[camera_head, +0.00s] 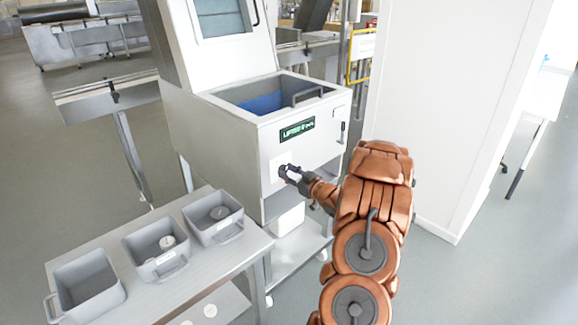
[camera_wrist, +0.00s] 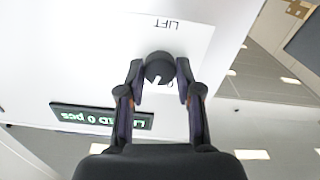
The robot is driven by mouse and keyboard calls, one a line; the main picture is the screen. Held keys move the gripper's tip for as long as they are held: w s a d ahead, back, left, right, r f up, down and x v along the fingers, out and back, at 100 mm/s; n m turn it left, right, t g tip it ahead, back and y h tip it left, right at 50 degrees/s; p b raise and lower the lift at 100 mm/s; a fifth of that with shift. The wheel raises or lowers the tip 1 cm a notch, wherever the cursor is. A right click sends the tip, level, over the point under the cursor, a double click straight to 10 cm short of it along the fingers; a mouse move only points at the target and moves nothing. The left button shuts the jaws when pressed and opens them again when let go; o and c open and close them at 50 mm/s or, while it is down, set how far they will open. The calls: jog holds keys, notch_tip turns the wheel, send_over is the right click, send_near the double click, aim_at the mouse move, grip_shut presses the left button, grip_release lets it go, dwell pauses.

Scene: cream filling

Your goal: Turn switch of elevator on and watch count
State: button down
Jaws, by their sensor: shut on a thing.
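The elevator (camera_head: 225,135) is a white cabinet with an open bin on top. The green count display (camera_head: 298,130) is above the knob. In the wrist view the display (camera_wrist: 101,118) appears to read "LIFTED 0 pcs".
A blue surface (camera_head: 262,103) shows inside the elevator's bin. A metal table (camera_head: 205,270) at lower left carries grey bins, including the nearest bin (camera_head: 86,284); two hold small round items. A white wall (camera_head: 440,120) stands close on the right. Grey floor lies open at left.

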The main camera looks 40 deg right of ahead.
jog(key=shift+m+p, duration=0.95)
jog(key=shift+m, duration=0.35)
jog(key=c, duration=0.8)
grip_release()
jog(key=shift+o, duration=0.2)
jog(key=s, duration=1.2)
jog(key=shift+a, duration=0.15)
